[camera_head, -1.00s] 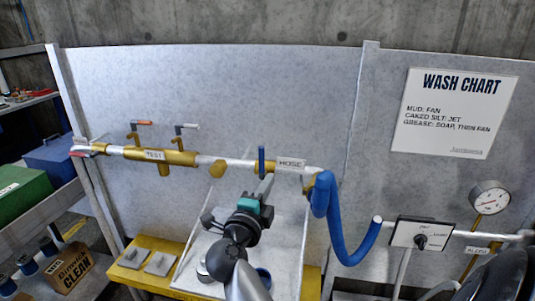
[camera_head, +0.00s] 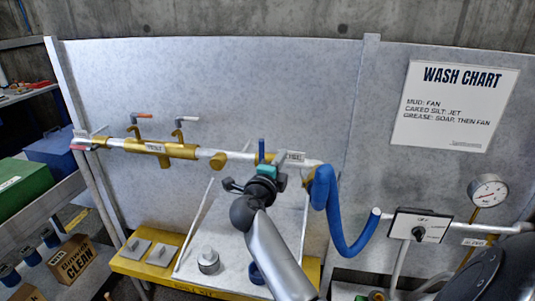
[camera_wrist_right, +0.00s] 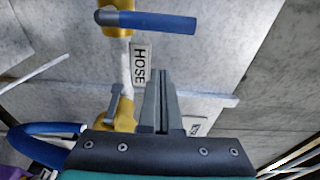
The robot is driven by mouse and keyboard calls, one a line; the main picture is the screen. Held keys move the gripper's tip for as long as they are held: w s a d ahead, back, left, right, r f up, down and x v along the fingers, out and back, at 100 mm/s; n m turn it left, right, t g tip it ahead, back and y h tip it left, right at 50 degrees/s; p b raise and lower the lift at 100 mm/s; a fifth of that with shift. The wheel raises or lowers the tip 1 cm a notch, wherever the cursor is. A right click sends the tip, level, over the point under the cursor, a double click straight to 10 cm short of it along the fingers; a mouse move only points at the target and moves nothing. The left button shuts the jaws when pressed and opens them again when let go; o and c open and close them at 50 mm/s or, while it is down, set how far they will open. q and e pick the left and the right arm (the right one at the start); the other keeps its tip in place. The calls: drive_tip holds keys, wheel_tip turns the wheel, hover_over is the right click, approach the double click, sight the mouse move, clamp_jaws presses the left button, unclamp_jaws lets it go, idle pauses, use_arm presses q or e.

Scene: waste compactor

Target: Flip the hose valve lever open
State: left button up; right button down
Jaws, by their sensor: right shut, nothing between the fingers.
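The hose valve lever (camera_head: 261,148) is blue and stands upright above the brass valve on the white pipe in the head view. In the right wrist view the blue lever (camera_wrist_right: 155,21) points right, near the top edge, beyond the fingertips. My right gripper (camera_head: 281,159) is shut and empty. Its fingertips are just right of the lever and partly cover the HOSE label (camera_head: 296,157). In the right wrist view the gripper (camera_wrist_right: 161,78) shows its fingers together, beside the HOSE label (camera_wrist_right: 138,64) and apart from the lever. My left gripper is not in view.
A blue hose (camera_head: 323,190) hangs from the pipe right of my gripper. A brass TEST valve section (camera_head: 155,148) with two smaller levers is on the left. A selector box (camera_head: 419,226) and gauge (camera_head: 488,191) are at the right. A yellow bench (camera_head: 145,268) is below.

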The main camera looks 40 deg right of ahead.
sight(263, 153)
drive_tip(key=shift+w+a, duration=0.25)
drive_tip(key=shift+w, duration=0.35)
drive_tip(key=shift+w+a, duration=0.25)
drive_tip(key=shift+w, duration=0.35)
drive_tip(key=shift+w+a, duration=0.25)
drive_tip(key=shift+w, duration=0.35)
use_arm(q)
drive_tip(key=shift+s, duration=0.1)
use_arm(e)
drive_tip(key=shift+w, duration=0.15)
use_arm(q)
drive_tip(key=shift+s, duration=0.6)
use_arm(e)
drive_tip(key=shift+a+n, duration=0.15)
drive_tip(key=shift+n, duration=0.25)
